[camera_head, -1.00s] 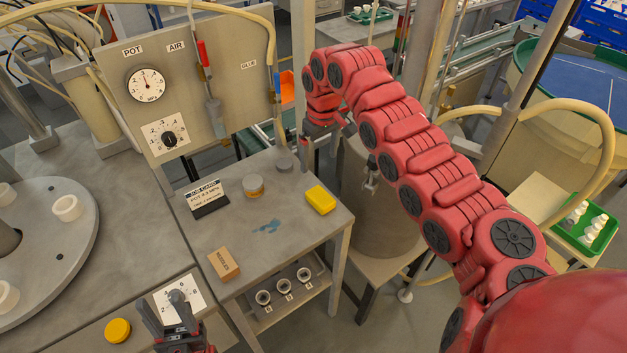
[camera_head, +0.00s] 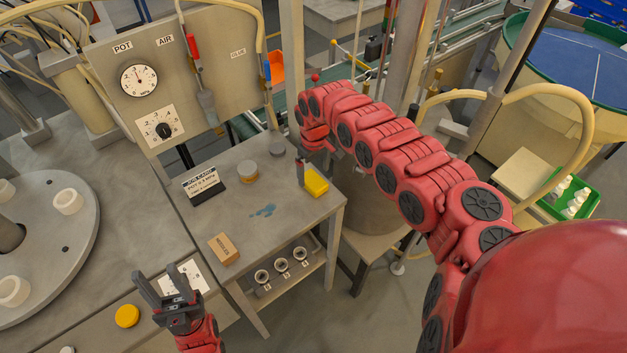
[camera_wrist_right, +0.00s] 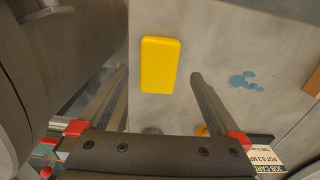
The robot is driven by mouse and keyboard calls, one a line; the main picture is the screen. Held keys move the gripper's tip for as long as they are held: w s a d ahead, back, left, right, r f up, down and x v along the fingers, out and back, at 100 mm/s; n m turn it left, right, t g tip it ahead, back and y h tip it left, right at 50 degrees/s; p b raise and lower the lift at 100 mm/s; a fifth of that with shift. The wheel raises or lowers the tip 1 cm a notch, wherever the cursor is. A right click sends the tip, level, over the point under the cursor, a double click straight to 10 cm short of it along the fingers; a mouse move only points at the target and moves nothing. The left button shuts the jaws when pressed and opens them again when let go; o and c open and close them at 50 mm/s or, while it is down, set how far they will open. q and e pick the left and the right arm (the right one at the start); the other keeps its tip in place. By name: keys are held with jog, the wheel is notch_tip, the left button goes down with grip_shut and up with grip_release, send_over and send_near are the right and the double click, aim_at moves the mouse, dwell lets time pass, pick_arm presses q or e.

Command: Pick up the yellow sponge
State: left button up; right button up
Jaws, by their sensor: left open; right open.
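The yellow sponge (camera_head: 316,182) lies flat on the grey side table (camera_head: 226,205), near its right edge. In the right wrist view the sponge (camera_wrist_right: 160,64) shows between and beyond the two fingers, apart from both. My right gripper (camera_head: 302,168) is open above the table, just at the sponge's left in the head view; it also shows in the right wrist view (camera_wrist_right: 158,84). One finger partly covers the sponge's left side in the head view. My left gripper (camera_head: 168,292) is open and empty at the lower left, over the bench front.
On the table are a job card (camera_head: 203,181), round tins (camera_head: 247,171), a brown box (camera_head: 224,249) and a blue stain (camera_head: 263,210). A gauge panel (camera_head: 190,80) stands behind. Sockets (camera_head: 281,265) sit on the shelf below. A yellow button (camera_head: 127,316) is on the bench front.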

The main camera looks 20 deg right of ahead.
aim_at(314, 181)
jog(key=shift+d+f+p, duration=0.1)
jog(key=shift+f+p, duration=0.45)
jog(key=shift+f, duration=1.7)
jog(key=c, duration=1.4)
